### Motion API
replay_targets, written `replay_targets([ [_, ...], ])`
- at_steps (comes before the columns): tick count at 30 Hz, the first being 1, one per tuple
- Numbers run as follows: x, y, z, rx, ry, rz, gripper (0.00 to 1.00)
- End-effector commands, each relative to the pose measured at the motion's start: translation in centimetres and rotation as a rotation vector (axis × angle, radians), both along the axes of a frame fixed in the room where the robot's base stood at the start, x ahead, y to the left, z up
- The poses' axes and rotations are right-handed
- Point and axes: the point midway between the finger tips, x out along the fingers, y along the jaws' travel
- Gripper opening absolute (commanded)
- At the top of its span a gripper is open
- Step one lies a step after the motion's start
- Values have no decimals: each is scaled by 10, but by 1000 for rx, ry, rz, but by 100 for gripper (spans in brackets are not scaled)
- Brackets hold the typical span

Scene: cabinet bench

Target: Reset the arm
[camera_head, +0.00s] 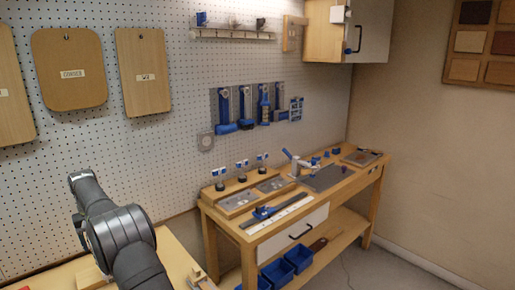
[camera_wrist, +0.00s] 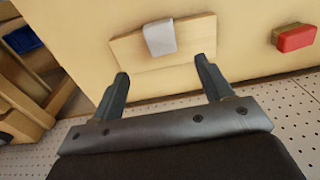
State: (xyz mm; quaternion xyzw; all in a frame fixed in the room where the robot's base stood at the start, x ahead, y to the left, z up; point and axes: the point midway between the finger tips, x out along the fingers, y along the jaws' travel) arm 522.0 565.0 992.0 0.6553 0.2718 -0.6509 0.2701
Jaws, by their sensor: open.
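My gripper (camera_wrist: 163,72) is in the wrist view, its two dark fingers spread wide apart. Nothing is between the fingers. Beyond the fingertips, a wooden board (camera_wrist: 195,40) lies against a tan surface, with a light grey piece (camera_wrist: 160,37) on its edge. I cannot tell how far the fingertips are from the board. In the camera_head view my black arm rises bent at the lower left; my gripper does not show clearly there.
A red block (camera_wrist: 295,38) sits right of the board; a blue bin (camera_wrist: 22,39) shows at the left. The workbench (camera_head: 225,215) with tools stands to the right, with blue bins (camera_head: 298,258) below. A white pegboard wall (camera_head: 180,85) stands behind. Floor at right is clear.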

Motion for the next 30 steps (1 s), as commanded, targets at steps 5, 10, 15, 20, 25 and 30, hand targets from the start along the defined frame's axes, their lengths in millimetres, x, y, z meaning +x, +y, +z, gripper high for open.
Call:
replay_targets([
  [5,-1,-1,-45,-6,6,0,72],
  [10,-1,-1,-80,-6,6,0,72],
  [15,-1,-1,-114,-6,6,0,72],
  [20,1,1,-107,1,-1,0,72],
  [25,3,-7,-77,-2,2,-2,72],
  [30,10,-35,-61,-2,2,-3,72],
])
